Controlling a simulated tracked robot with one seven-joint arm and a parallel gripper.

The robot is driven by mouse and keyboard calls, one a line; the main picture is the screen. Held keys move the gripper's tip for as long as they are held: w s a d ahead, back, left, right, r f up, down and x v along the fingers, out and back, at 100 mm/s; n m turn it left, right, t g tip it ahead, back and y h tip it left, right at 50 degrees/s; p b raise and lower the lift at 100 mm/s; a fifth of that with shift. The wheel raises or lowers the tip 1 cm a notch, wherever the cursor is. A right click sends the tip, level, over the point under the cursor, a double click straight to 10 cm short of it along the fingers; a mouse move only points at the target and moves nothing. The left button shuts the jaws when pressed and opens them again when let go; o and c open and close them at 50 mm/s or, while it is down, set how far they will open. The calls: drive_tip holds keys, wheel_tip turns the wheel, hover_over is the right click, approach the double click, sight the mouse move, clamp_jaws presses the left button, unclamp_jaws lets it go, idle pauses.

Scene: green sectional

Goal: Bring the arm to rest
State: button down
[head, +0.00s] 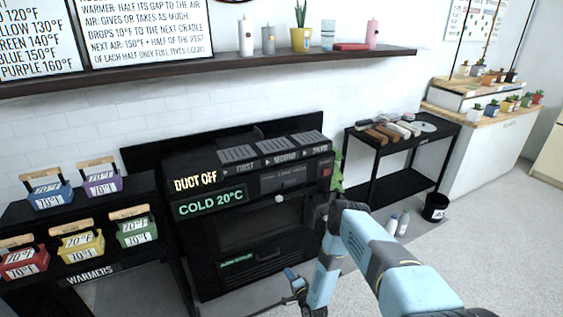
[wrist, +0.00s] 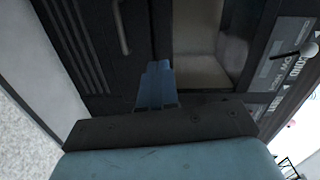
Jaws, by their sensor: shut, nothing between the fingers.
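My arm, light blue with dark joints, reaches in from the lower right of the head view and bends downward at its elbow. My gripper (head: 291,274) is low in front of the black oven (head: 250,235), near its right side. In the wrist view my gripper's blue fingers (wrist: 158,72) are together and empty, with the dark oven front behind them. I cannot tell the exact gap between the fingers and the oven.
Coloured warmers (head: 83,243) stand on a black stand at left. A black cart (head: 385,185) with several items, two bottles (head: 398,224) and a black bin (head: 436,208) are at right. A wall shelf (head: 215,66) runs above. The pale floor (head: 480,240) at right is clear.

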drive_tip(key=w+d+r+n+g+h, duration=0.1)
drive_tip(key=w+r+n, duration=0.1)
drive_tip(key=w+r, duration=0.55)
drive_tip(key=w+d+r+n+g, duration=0.15)
drive_tip(key=w+r, duration=0.25)
drive_tip(key=r, duration=0.6)
drive_tip(key=w+d+r+n+h, duration=0.1)
drive_tip(key=w+r+n, duration=0.1)
drive_tip(key=w+r, duration=0.55)
drive_tip(key=s+d+r+n+g+h, duration=0.1)
drive_tip(key=s+d+r+h, duration=0.15)
drive_tip(key=r, duration=1.15)
drive_tip(key=s+d+r+n+g+h, duration=0.15)
drive_tip(key=d+r, duration=0.25)
drive_tip(key=r, duration=1)
drive_tip(key=s+d+r+n+g+h, duration=0.1)
drive_tip(key=s+d+r, duration=0.2)
drive_tip(key=s+r, duration=0.75)
drive_tip(key=s+d+r+n+g+h, duration=0.1)
drive_tip(key=s+d+r, duration=0.3)
drive_tip(key=s+r, duration=0.6)
drive_tip(key=s+d+r+g, duration=0.1)
drive_tip(key=s+r, duration=0.2)
drive_tip(key=s, duration=1.2)
drive_tip(key=s+d+r+n+g, duration=0.1)
drive_tip(key=s+d+r, duration=0.1)
drive_tip(key=s, duration=1.3)
drive_tip(key=shift+s+r+g, duration=0.3)
drive_tip(key=shift+r+g, duration=0.1)
drive_tip(key=shift+r, duration=0.05)
